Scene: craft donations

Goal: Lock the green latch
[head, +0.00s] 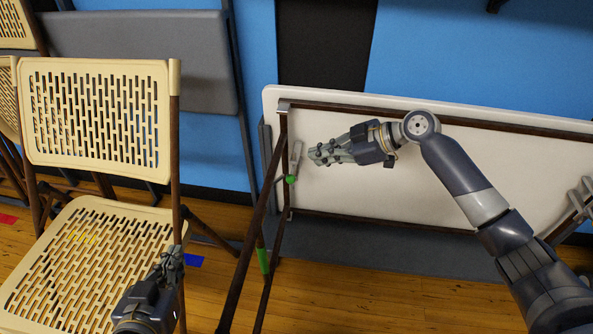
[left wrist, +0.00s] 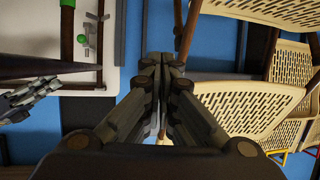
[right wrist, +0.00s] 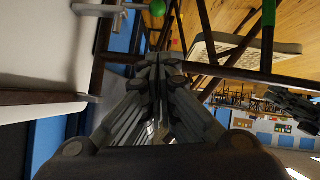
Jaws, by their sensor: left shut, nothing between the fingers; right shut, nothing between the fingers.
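The green latch (head: 291,179) is a small green knob on a grey metal bracket at the left end of a folded white table (head: 400,150) standing on its side. It also shows at the top of the right wrist view (right wrist: 157,8) and in the left wrist view (left wrist: 82,39). My right gripper (head: 312,156) is shut and empty, just right of the bracket and a little above the knob, apart from it. My left gripper (head: 176,254) is shut and empty, in front of the cream chair's seat, well away from the latch.
A cream folding chair (head: 98,120) with a slotted back and seat stands at the left. A brown table leg with a green sleeve (head: 262,262) slants down near the latch. A grey folded panel (head: 140,50) leans on the blue wall behind. Bare wooden floor lies in front.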

